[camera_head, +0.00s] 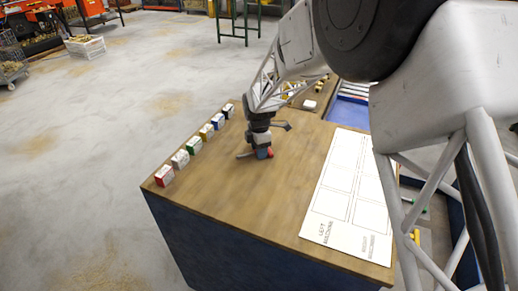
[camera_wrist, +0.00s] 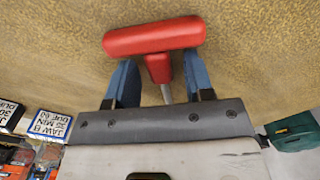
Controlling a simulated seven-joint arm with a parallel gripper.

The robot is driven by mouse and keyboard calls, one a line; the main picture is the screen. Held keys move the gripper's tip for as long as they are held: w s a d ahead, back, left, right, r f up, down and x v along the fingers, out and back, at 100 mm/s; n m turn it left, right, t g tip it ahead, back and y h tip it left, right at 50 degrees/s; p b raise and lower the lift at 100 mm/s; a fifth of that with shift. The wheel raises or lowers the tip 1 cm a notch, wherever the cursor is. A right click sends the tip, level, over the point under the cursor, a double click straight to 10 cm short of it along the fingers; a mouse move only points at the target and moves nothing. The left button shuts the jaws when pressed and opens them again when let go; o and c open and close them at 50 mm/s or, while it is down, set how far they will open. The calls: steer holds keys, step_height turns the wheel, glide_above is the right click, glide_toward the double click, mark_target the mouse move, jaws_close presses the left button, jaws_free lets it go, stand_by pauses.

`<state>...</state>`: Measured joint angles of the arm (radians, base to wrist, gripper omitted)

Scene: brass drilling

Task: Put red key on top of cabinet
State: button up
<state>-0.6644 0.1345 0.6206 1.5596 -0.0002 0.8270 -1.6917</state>
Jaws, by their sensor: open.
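The red key (camera_wrist: 155,38) has a red T-shaped handle and a thin metal shaft, seen in the wrist view. In the head view a bit of its red handle (camera_head: 270,153) shows beside my gripper (camera_head: 263,153), low over the wooden top of a blue-sided cabinet (camera_head: 235,190). In the wrist view my gripper (camera_wrist: 163,82) is open, its two blue fingers on either side of the key's stem, with gaps. The handle's crossbar lies just beyond the fingertips. The shaft's far end is hidden behind the gripper body.
Several small coloured boxes (camera_head: 181,159) stand in a row along the top's left edge. A white printed sheet (camera_head: 345,190) lies on the right. The front middle of the top is clear. A green object (camera_wrist: 292,132) shows at right in the wrist view.

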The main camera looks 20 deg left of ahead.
step_height(320, 180, up, 12)
steer(key=shift+r, duration=0.15)
stand_by(0.7)
stand_by(0.6)
